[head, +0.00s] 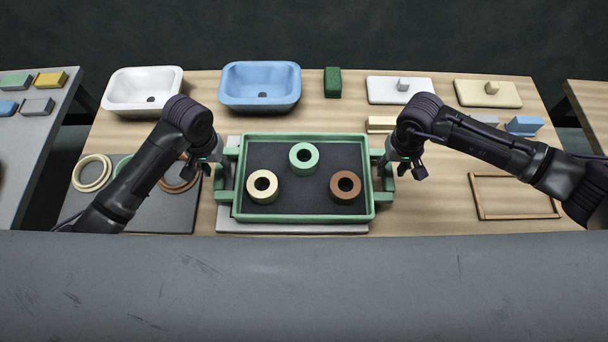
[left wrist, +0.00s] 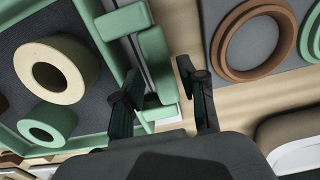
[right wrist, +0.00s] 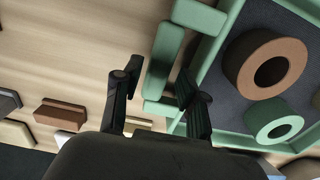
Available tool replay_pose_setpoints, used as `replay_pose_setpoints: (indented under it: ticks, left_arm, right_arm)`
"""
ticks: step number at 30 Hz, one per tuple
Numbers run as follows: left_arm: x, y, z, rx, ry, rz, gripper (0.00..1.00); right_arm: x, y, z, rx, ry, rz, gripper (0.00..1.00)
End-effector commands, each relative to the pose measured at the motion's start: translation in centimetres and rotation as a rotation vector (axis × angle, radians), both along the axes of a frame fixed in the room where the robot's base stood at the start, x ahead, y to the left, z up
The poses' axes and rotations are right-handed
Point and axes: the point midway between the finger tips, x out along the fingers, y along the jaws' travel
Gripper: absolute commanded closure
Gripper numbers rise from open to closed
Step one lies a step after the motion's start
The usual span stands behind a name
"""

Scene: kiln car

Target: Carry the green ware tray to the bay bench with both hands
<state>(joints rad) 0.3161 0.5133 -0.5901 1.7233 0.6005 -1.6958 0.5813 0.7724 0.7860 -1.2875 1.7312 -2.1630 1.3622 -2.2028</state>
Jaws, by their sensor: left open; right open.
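The green ware tray (head: 305,217) lies level on a pale board (head: 290,228) on the wooden table. Its dark bed holds a cream ring (head: 251,194), a green ring (head: 293,163) and a brown ring (head: 333,194). My left gripper (head: 211,168) is open at the left handle (head: 224,178). In the left wrist view its fingers (left wrist: 163,100) are apart on either side of the green handle bar (left wrist: 155,58). My right gripper (head: 403,168) is open at the right handle (head: 386,180). In the right wrist view its fingers (right wrist: 157,95) likewise lie on both sides of that handle (right wrist: 161,60).
A white basin (head: 117,88) and a blue basin (head: 235,97) stand behind. A dark mat (head: 160,218) with rings is left, a wooden frame (head: 515,216) right. Other tables stand left (head: 40,130) and right (head: 590,100); which is the bay bench is unclear. A grey surface (head: 300,290) fills the foreground.

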Motion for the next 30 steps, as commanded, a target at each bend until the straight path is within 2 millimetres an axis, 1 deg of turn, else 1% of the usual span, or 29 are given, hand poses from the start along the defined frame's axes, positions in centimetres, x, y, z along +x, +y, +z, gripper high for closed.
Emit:
replay_pose_setpoints:
  ticks: [1, 3, 7, 12, 19, 26, 27, 30]
  left_arm:
    - [-0.1, 0.0, -0.9, 0.001, 0.003, 0.001, 0.58]
    - [-0.1, 0.0, -1.8, 0.000, 0.003, 0.001, 0.58]
    - [0.0, 0.0, -2.9, -0.001, 0.001, -0.001, 0.58]
    - [0.0, 0.0, -3.4, 0.000, 0.000, -0.001, 0.58]
    - [0.0, 0.0, -3.4, 0.000, 0.000, -0.001, 0.58]
    - [0.0, 0.0, -3.4, 0.000, 0.000, 0.000, 0.97]
    - [0.0, 0.0, -3.4, 0.000, 0.000, 0.000, 1.00]
    - [0.0, 0.0, -3.4, 0.000, 0.000, 0.000, 1.00]
  right_arm:
    - [-0.1, 0.0, -0.9, -0.001, 0.002, 0.000, 0.58]
    - [0.0, 0.0, -1.8, 0.000, 0.002, 0.000, 0.58]
    - [0.0, 0.0, -2.9, 0.000, 0.000, -0.001, 0.58]
    - [0.0, 0.0, -3.4, -0.001, 0.000, 0.000, 0.58]
    - [0.0, 0.0, -3.4, 0.000, 0.000, 0.000, 0.58]
    - [0.0, 0.0, -3.4, 0.000, 0.000, 0.000, 0.97]
    - [0.0, 0.0, -3.4, 0.000, 0.000, 0.000, 1.00]
    - [0.0, 0.0, -3.4, 0.000, 0.000, 0.000, 1.00]
